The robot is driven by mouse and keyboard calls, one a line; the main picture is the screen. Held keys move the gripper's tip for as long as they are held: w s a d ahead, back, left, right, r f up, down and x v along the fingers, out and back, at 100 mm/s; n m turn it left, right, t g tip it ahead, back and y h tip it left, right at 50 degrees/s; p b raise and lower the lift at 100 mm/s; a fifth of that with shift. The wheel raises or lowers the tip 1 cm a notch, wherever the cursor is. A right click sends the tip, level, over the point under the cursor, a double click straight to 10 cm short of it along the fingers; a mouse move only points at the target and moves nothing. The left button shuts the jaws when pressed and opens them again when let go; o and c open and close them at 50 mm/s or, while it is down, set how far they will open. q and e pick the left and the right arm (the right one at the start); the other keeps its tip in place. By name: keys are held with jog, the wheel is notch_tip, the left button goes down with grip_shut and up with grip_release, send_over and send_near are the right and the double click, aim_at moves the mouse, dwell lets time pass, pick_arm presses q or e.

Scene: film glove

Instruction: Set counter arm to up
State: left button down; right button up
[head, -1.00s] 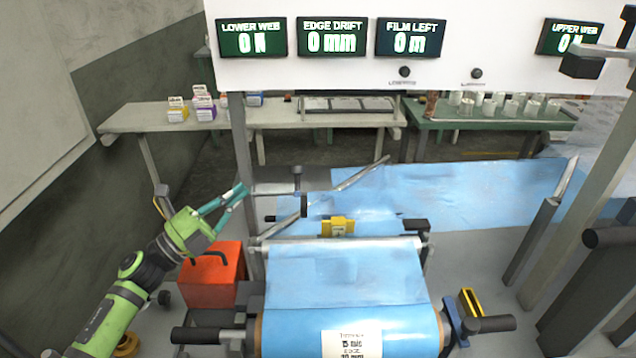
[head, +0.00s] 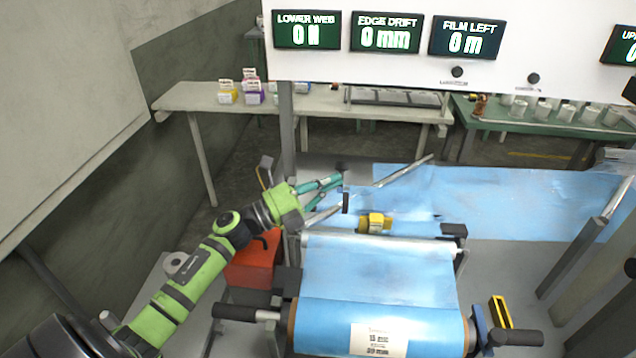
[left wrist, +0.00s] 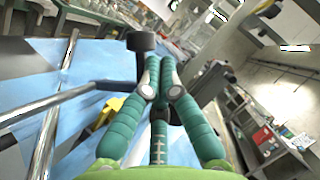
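My left gripper (head: 342,184) reaches in from the left over the machine. Its teal fingers come together at the tips in the left wrist view (left wrist: 160,66), with nothing visible between them. No label shows which part is the counter arm. I cannot tell whether the fingers touch the post. My right gripper is not in view.
A blue film roll (head: 400,320) lies in front, with a steel roller (head: 375,241) behind it. A yellow block (head: 376,223) sits on the blue web. A red box (head: 254,262) is below my left arm. Display panels (head: 387,33) hang above. A bench (head: 190,97) stands behind.

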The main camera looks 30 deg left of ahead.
pick_arm(q)
jog(key=shift+r, duration=0.1)
dwell(0.3)
jog(key=n+p, duration=0.1)
jog(key=p, duration=0.1)
jog(key=w+a+r+n+y+p, duration=0.1)
jog(key=n+p, duration=0.1)
jog(key=shift+w+r+g+p, duration=0.3)
jog(key=shift+g+p, duration=0.05)
jog(key=shift+g, duration=0.05)
jog(key=w+a+n+y, duration=0.1)
jog(key=w+a, duration=0.1)
jog(key=w, duration=0.3)
jog(key=shift+w+a+b, duration=0.3)
jog(key=shift+w+b, duration=0.05)
jog(key=shift+w, duration=0.05)
dwell(0.3)
jog(key=shift+w+r, duration=0.1)
jog(key=shift+r, duration=0.05)
jog(key=shift+a+g, duration=0.15)
jog(key=shift+g, duration=0.15)
dwell(0.3)
